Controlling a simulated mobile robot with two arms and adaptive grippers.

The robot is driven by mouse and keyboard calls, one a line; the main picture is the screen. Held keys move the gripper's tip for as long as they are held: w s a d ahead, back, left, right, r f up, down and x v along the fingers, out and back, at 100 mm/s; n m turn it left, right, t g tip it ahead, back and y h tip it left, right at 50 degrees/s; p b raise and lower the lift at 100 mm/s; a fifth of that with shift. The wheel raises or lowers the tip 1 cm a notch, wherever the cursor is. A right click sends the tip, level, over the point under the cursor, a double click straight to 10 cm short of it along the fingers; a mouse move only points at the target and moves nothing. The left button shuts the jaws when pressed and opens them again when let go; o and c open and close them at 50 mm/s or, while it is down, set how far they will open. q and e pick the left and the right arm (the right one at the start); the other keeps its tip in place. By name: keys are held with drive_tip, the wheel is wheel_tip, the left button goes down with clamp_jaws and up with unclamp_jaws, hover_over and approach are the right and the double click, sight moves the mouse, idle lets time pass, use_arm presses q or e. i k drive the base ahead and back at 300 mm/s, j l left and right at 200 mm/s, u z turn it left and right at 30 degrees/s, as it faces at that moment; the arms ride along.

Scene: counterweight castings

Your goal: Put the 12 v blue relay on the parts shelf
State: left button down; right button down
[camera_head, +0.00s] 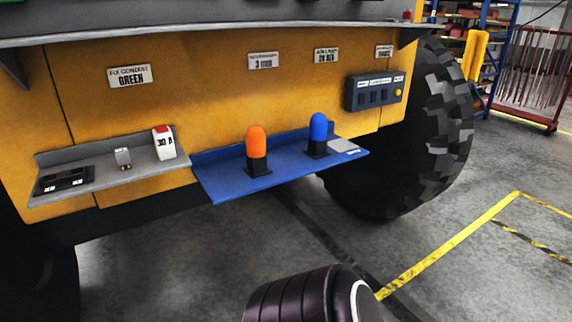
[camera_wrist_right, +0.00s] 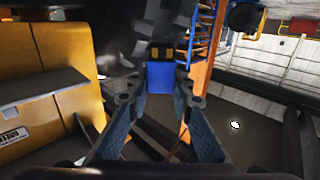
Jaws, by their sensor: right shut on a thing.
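In the right wrist view, a blue block-shaped relay (camera_wrist_right: 160,78) with a dark, yellow-marked end sits between the fingertips of my right gripper (camera_wrist_right: 159,94). The gripper is shut on it, and no support shows under it. Its voltage marking cannot be read. In the head view, a grey shelf (camera_head: 110,178) and a blue shelf (camera_head: 225,189) are fixed to the yellow machine side. I cannot tell for sure which is the parts shelf. Neither gripper shows in the head view.
The grey shelf holds a dark flat part (camera_head: 64,180), a small metal part (camera_head: 123,158) and a white 30 A block (camera_head: 164,143). The blue shelf holds orange (camera_head: 256,142) and blue (camera_head: 319,127) beacons; its left part is bare. A large tyre (camera_head: 415,130) stands right.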

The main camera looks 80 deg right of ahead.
sight(287, 160)
drive_tip(key=k+l+z, duration=0.55)
drive_tip(key=k+l, duration=0.15)
drive_tip(key=k+l+z, duration=0.3)
drive_tip(key=l, duration=0.25)
